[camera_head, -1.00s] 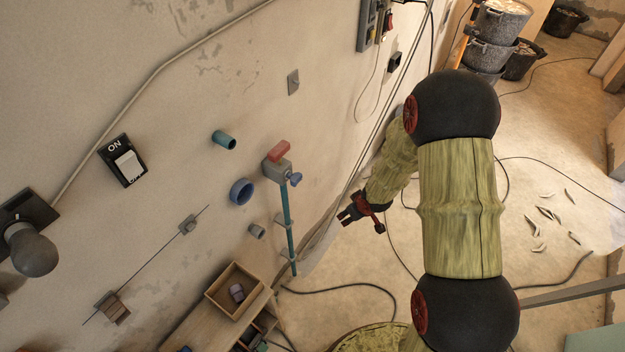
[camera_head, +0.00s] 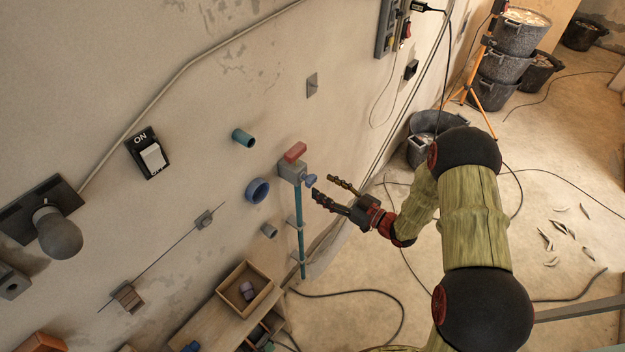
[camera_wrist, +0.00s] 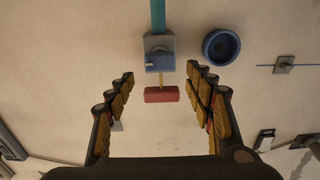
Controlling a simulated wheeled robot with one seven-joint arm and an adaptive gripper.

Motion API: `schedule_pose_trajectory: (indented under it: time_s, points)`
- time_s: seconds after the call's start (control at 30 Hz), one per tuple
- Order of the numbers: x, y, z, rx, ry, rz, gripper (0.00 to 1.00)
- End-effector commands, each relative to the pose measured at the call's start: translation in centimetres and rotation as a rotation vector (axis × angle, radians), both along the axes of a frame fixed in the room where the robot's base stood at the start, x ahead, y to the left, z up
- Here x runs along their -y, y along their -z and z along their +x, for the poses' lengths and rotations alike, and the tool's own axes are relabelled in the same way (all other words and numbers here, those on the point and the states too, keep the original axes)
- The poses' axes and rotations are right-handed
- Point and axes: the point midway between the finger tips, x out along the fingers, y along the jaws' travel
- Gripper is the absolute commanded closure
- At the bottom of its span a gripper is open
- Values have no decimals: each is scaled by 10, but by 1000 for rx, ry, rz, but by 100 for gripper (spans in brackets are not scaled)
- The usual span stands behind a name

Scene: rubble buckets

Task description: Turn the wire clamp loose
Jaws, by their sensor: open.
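A thin wire on the wall passes through a small grey clamp (camera_head: 203,219); it also shows at the right of the wrist view (camera_wrist: 284,64). A second, brownish block (camera_head: 128,297) sits lower on the same wire. I cannot tell for sure which piece the task means. In the wrist view, the red handle (camera_wrist: 161,95) shows between the fingers of my gripper (camera_wrist: 161,72). No contact is clear.
A teal pipe (camera_head: 300,240) runs down from the grey box. A blue ring (camera_head: 257,190) and a teal tube stub (camera_head: 243,138) stick out of the wall nearby. A wooden box (camera_head: 246,288) stands below. Black buckets (camera_head: 494,93) stand at the back; cables cross the floor.

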Motion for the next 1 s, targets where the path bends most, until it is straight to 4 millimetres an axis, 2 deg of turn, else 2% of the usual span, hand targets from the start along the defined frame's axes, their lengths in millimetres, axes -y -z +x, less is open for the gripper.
schedule_pose_trajectory:
  time_s: [0.2,0.4,0.77,1.0]
  points:
    - [-29,1,21,2,-2,-1,47]
    - [-45,1,35,0,-1,-2,47]
    - [-49,1,38,-1,1,-2,47]
    - [-49,1,38,-1,1,-2,60]
